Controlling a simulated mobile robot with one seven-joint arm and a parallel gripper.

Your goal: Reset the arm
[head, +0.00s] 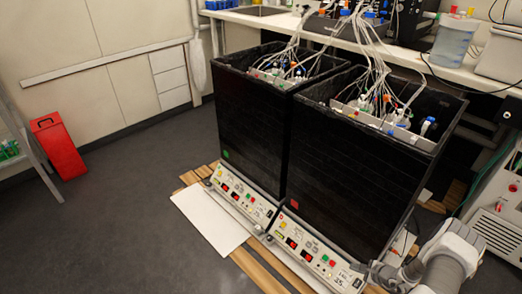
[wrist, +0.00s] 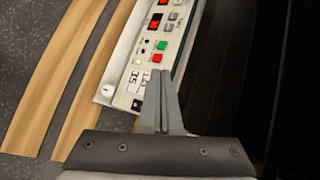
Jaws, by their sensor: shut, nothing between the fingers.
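My arm (head: 445,258) shows at the bottom right of the head view, beside the front right corner of the right black shaker bioreactor (head: 340,170). In the wrist view my gripper (wrist: 162,75) is shut, its two fingers together and empty. The fingertips lie in front of the right end of a control panel (wrist: 152,70) with red and green buttons and displays. I cannot tell whether they touch it. In the head view the gripper's fingers are not clearly visible.
A second black bioreactor (head: 250,130) stands to the left. Wooden slats (head: 258,274) and a white sheet (head: 210,222) lie in front. A white machine (head: 500,212) stands close on the right. A red bin (head: 58,147) is far left. Grey floor (head: 120,215) is clear.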

